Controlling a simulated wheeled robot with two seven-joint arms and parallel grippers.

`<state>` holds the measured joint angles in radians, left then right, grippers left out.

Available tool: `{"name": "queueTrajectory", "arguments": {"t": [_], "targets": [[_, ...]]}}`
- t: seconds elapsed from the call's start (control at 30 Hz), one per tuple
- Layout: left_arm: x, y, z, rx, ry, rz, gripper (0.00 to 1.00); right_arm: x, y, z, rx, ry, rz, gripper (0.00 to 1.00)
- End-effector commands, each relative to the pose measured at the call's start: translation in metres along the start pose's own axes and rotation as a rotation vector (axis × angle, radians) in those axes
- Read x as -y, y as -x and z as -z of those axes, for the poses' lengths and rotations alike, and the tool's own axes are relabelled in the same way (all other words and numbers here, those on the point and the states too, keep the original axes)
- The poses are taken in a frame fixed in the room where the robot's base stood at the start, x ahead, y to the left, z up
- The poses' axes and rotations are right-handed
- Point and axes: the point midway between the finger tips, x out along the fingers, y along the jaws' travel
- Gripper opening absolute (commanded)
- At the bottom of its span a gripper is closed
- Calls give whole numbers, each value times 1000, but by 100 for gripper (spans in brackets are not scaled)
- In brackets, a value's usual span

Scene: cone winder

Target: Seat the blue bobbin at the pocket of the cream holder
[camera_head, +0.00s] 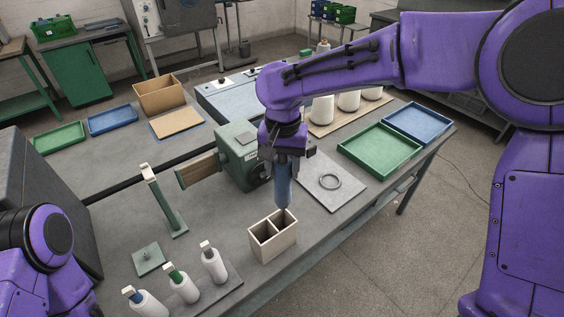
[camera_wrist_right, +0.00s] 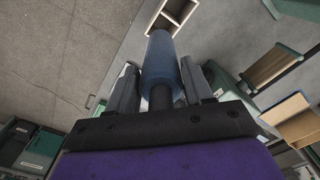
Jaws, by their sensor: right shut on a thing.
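The blue bobbin (camera_head: 284,190) hangs upright below my right gripper (camera_head: 286,160), which is shut on its upper end. In the right wrist view the bobbin (camera_wrist_right: 160,62) runs between the two fingers of the gripper (camera_wrist_right: 161,88). The cream holder (camera_head: 273,243) stands on the table with two open pockets side by side. The holder (camera_wrist_right: 171,22) also shows beyond the bobbin's far end in the wrist view. My left gripper is out of view.
A green machine (camera_head: 236,158) stands just behind the bobbin.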

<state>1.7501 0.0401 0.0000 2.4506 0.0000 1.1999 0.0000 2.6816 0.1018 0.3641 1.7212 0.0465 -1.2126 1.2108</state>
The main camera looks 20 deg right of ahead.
Motion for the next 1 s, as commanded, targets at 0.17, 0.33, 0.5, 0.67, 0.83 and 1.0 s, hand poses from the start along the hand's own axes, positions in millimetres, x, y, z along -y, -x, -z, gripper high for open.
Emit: {"name": "queueTrajectory", "arguments": {"t": [0.17,0.33,0.5,0.67,0.83,1.0], "targets": [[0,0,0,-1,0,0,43,-2,0,-4,0,0,-1,27],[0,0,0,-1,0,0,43,-2,0,-4,0,0,-1,27],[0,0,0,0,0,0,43,-2,0,-4,-1,0,-1,27],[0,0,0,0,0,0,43,0,0,0,-1,-1,-1,27],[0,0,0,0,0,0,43,2,0,5,-2,0,0,27],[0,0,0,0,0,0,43,3,0,7,0,1,-1,27]]}}
